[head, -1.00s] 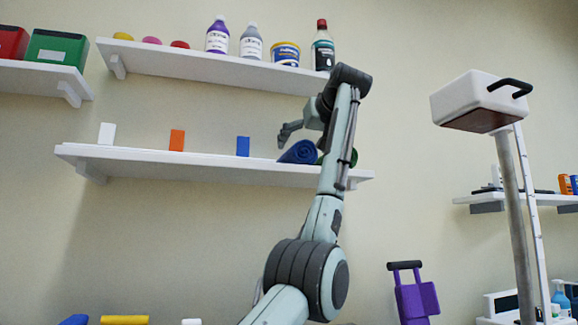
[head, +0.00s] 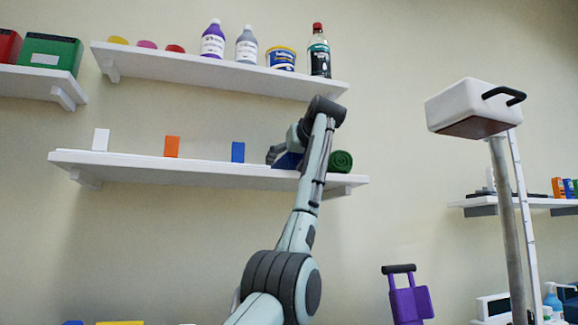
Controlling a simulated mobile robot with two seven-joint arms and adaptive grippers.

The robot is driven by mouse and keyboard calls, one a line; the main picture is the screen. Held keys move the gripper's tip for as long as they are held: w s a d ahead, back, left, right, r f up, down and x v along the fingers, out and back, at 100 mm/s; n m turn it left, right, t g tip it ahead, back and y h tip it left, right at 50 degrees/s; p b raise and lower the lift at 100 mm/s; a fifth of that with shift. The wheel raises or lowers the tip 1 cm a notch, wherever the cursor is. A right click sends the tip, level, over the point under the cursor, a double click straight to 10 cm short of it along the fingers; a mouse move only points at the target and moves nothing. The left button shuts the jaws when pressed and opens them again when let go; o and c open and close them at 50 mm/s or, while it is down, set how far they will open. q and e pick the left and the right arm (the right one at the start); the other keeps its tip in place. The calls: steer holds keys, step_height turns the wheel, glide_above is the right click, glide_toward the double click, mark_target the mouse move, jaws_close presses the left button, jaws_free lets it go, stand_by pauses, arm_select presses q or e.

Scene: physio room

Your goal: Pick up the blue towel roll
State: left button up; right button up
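The blue towel roll (head: 288,161) lies on the lower wall shelf, near its right end. It is mostly hidden behind my gripper and forearm; only a dark blue part shows. My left arm rises from the bottom of the head view and bends over at the wrist. Its gripper (head: 274,153) is at the roll, with a grey finger at the roll's left side. Whether the fingers touch or close on the roll cannot be made out. My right gripper is not in view.
A green roll (head: 340,161) lies just right of my forearm on the lower shelf (head: 200,171). A blue box (head: 238,152), an orange box (head: 172,146) and a white box (head: 101,139) stand to the left. The upper shelf (head: 220,73) with bottles hangs close above my wrist.

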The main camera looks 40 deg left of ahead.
arm_select(q)
steer(key=c, duration=0.9)
steer(key=shift+o, duration=0.2)
steer(key=shift+r, duration=0.1)
